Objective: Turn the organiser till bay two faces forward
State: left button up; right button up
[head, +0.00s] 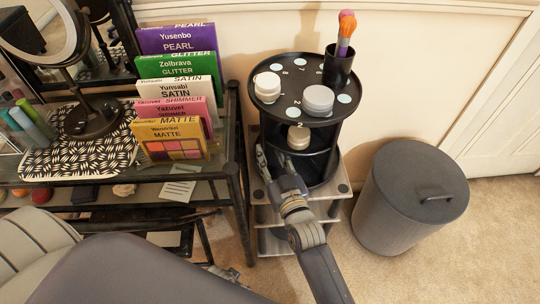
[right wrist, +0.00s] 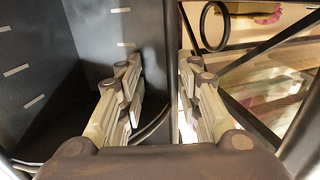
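The organiser (head: 291,112) is a black round tower with a numbered, dotted top, standing on a low shelved stand. The small top numbers are hard to read, so I cannot tell which bay is two. A pale round jar (head: 298,138) sits in an open bay on the near side. My right gripper (head: 266,172) is low at the organiser's left side. In the right wrist view its fingers (right wrist: 160,95) are apart, on either side of a dark upright panel edge (right wrist: 172,40); I cannot tell whether they touch it. My left gripper does not show.
A vanity table (head: 222,135) with upright palettes is close on the left. A grey lidded bin (head: 410,200) stands right. Carpet (head: 500,240) is clear beyond it.

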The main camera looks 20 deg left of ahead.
jog(key=shift+d, duration=0.1)
jog(key=v, duration=1.2)
